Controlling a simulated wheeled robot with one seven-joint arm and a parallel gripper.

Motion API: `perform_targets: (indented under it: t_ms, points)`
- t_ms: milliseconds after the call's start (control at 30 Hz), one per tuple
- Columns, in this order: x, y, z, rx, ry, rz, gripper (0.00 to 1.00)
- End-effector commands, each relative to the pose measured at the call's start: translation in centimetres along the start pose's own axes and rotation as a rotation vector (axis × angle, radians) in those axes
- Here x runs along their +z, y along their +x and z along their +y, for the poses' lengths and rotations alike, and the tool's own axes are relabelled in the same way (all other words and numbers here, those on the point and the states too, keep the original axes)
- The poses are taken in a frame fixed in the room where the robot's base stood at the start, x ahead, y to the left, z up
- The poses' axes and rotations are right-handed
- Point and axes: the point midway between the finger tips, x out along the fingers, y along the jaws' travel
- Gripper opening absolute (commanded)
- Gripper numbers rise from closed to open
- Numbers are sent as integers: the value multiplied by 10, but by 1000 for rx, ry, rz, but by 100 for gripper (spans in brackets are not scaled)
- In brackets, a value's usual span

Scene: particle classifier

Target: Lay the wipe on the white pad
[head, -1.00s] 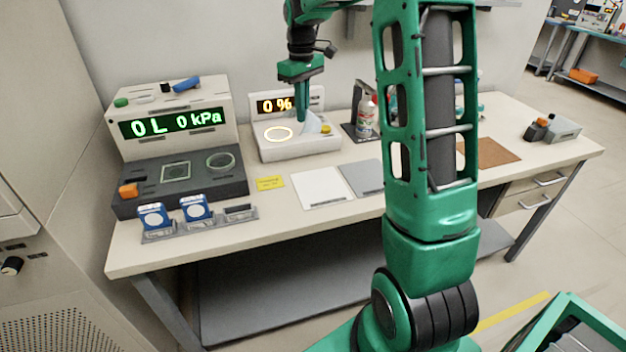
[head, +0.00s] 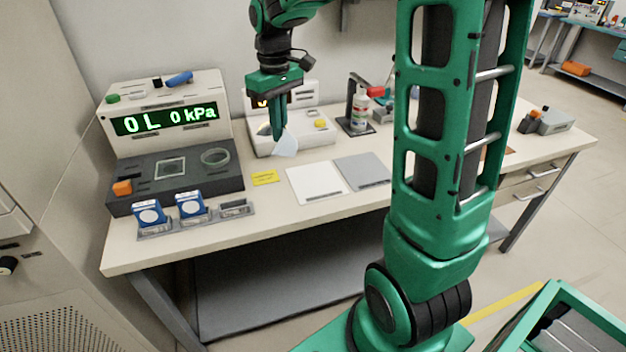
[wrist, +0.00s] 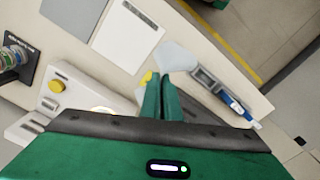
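The wipe (head: 286,145) is a small pale sheet hanging from the fingertips of my gripper (head: 279,136). In the wrist view the wipe (wrist: 177,57) sticks out past the closed green fingers (wrist: 159,98). My gripper is shut on it, above the bench in front of the white instrument with the yellow knob. The white pad (head: 318,182) lies flat and bare on the bench, to the right of and nearer than my gripper. It also shows in the wrist view (wrist: 128,38), beyond the fingertips and to the left. A grey pad (head: 362,171) lies beside it.
The white instrument (head: 319,140) stands behind my gripper. A yellow label (head: 265,177) lies left of the white pad. A dark-based meter (head: 190,186) and blue-and-white boxes (head: 149,213) are at left. A bottle on a stand (head: 360,112) is at back right.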

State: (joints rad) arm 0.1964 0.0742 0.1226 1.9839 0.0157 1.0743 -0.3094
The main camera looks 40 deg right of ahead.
Motion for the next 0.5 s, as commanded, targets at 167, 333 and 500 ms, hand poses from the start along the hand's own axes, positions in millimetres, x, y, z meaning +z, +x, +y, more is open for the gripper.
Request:
perform_targets:
  t_ms: [167,333,500]
  points:
    - [10,2,-12,2,5,0,0]
    - [13,11,0,0,8,-3,0]
    - [16,25,24,0,9,-3,0]
